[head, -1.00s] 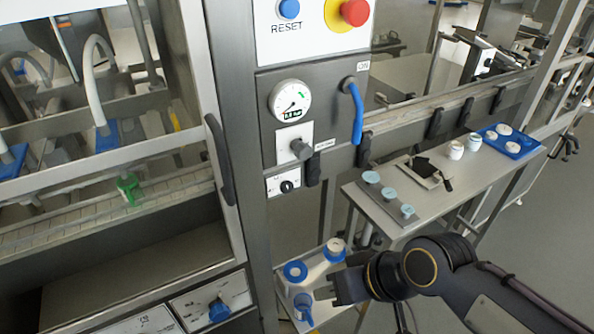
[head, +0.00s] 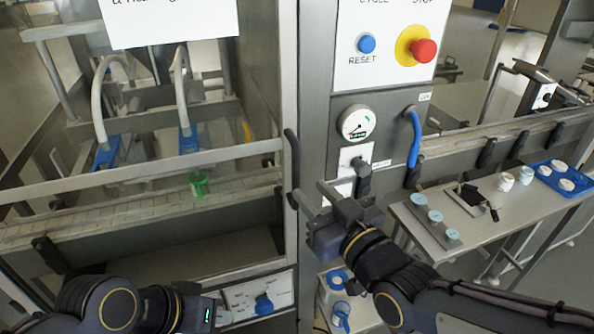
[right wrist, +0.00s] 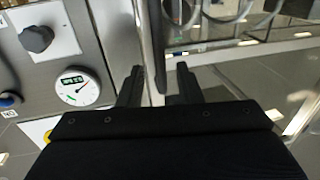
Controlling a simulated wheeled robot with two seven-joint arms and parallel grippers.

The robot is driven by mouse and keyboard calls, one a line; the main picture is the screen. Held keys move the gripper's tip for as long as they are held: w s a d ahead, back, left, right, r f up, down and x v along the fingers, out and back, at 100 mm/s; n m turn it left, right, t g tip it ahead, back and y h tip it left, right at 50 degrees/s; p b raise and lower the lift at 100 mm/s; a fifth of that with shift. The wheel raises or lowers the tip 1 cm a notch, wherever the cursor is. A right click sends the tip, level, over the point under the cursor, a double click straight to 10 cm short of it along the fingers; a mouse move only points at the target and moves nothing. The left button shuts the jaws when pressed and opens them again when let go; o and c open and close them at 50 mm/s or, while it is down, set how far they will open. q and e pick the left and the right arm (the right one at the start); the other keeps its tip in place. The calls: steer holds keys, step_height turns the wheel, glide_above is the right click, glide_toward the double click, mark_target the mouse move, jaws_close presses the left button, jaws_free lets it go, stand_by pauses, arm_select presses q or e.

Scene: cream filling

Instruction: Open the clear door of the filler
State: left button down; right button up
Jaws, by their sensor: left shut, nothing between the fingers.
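The filler's clear door (head: 200,158) fills the left of the head view and appears closed in its steel frame. Its dark upright handle (head: 291,160) is at the door's right edge. My right gripper (head: 309,197) is open, its fingers pointing left at the handle's lower part; contact cannot be told. My left gripper (head: 222,316) is shut and empty, low in front of the filler, below the door.
The control panel with a gauge (head: 357,122), a black knob (head: 362,168), a blue lever (head: 414,138) and a red stop button (head: 423,50) is close to my right gripper. A side table (head: 480,232) with cups stands at right. A blue knob (head: 264,305) is near my left gripper.

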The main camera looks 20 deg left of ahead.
mark_target(298, 178)
steer(key=p+x, duration=0.1)
steer(key=x, duration=0.6)
steer(key=shift+f, duration=0.1)
jaws_close()
